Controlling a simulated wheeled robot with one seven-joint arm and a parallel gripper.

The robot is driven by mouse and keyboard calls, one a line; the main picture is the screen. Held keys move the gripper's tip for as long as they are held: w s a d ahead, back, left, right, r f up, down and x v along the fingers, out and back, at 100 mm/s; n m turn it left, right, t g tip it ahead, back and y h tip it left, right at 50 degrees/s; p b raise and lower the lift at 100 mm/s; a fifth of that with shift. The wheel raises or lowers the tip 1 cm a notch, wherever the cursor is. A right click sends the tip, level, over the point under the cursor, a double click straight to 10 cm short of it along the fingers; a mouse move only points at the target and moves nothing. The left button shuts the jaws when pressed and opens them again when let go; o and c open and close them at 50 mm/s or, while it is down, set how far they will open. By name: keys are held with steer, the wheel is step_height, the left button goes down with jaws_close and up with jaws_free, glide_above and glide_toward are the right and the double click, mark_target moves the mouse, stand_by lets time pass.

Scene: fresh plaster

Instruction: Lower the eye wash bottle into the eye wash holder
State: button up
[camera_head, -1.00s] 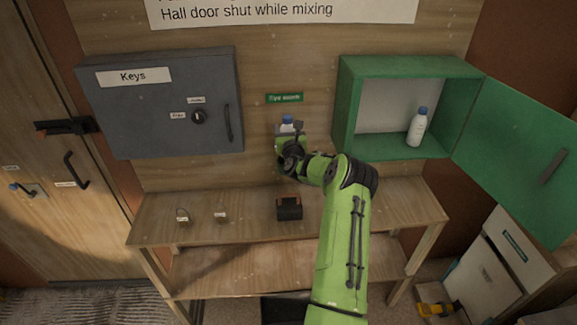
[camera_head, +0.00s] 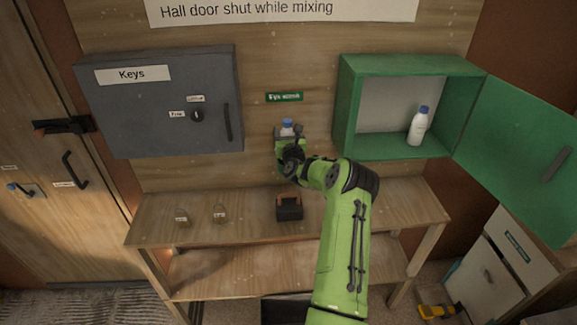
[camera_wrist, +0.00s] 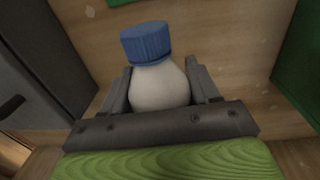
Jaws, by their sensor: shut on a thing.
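The eye wash bottle, white with a blue cap, is between my gripper's fingers; its cap (camera_head: 287,124) shows above the gripper in the head view. In the wrist view the bottle (camera_wrist: 159,86) stands close to upright, slightly tilted, with a finger on each side. My gripper (camera_head: 288,141) is shut on it, in front of the wall panel just below the green eye wash sign (camera_head: 284,97). A grey piece, perhaps the holder, shows around the bottle by the wall; my gripper hides most of it, and I cannot tell whether the bottle is inside it.
A second white bottle (camera_head: 418,126) stands in the open green cabinet (camera_head: 347,112), right of my gripper. Its door (camera_head: 525,150) swings out to the right. A grey key cabinet (camera_head: 160,115) hangs left. Below, the bench (camera_head: 245,230) holds two small tagged items and a dark box (camera_head: 289,208).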

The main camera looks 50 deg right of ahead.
steer(key=shift+f+b, duration=1.95)
steer(key=shift+f, duration=0.55)
stand_by(1.0)
steer(key=o, duration=1.3)
steer(key=shift+o, duration=0.2)
steer(key=b+v, duration=0.4)
steer(key=v, duration=1.1)
steer(key=shift+s+a+b, duration=0.25)
steer(key=shift+s+b, duration=0.05)
steer(key=shift+b, duration=0.05)
